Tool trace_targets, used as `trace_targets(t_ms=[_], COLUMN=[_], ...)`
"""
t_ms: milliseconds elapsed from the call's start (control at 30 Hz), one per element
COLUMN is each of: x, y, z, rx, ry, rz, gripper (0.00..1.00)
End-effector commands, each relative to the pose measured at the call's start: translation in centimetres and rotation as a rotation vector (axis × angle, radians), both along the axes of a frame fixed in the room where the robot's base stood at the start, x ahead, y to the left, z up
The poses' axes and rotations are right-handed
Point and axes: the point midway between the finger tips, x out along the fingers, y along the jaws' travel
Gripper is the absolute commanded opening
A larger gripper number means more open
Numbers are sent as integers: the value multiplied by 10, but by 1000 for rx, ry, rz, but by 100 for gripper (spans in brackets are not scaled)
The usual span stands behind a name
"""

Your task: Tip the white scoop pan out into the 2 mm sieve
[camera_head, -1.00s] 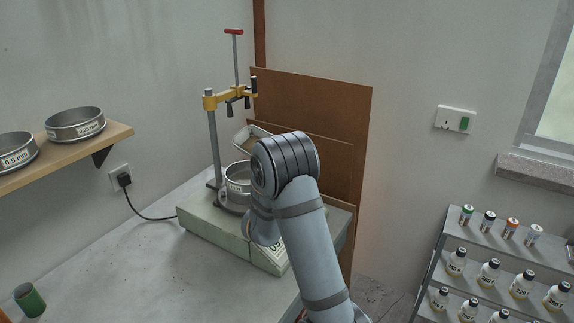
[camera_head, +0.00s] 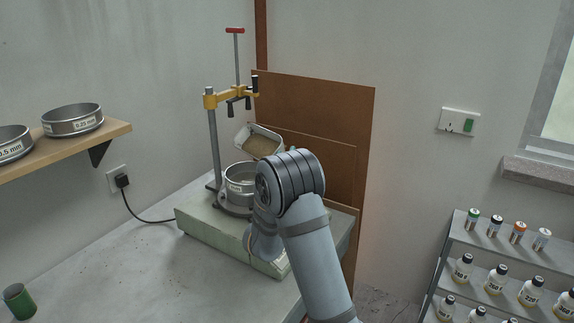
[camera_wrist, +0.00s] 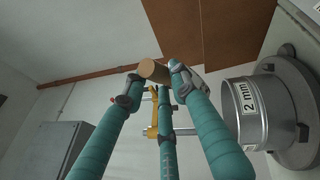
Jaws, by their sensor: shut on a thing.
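The white scoop pan (camera_head: 258,141) is up in the air behind and above the sieve in the head view, tilted so its brown grainy contents face the camera. The 2 mm sieve (camera_head: 238,181), a round metal ring, stands on the green shaker base; its label reads in the wrist view (camera_wrist: 262,115). My gripper (camera_wrist: 155,76) has its teal fingers shut on the pan's wooden handle (camera_wrist: 153,70). In the head view my arm hides the gripper and part of the pan. No falling material is visible.
A post with a yellow clamp bar (camera_head: 230,97) rises behind the sieve. Brown boards (camera_head: 330,115) lean on the wall close behind the pan. More sieves (camera_head: 72,120) sit on the left shelf, and a green cup (camera_head: 19,301) lies at the bench's left.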

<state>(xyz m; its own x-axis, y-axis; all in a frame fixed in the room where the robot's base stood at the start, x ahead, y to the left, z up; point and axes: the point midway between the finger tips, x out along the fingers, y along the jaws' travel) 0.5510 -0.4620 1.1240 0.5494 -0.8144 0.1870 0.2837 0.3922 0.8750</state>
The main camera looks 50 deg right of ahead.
Motion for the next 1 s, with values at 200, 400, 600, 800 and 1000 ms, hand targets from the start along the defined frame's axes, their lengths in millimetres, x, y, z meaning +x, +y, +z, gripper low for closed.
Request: trace_targets(t_ms=[200, 400, 600, 800, 1000], x=[1, 0, 1, 0, 1], y=[2, 3, 5, 6, 8], z=[-3, -4, -6, -8, -9], rx=[-49, -91, -136, -184, -234], ry=[-1, 2, 3, 6, 8], rz=[2, 1, 3, 1, 1], gripper=[0, 0, 0, 0, 0])
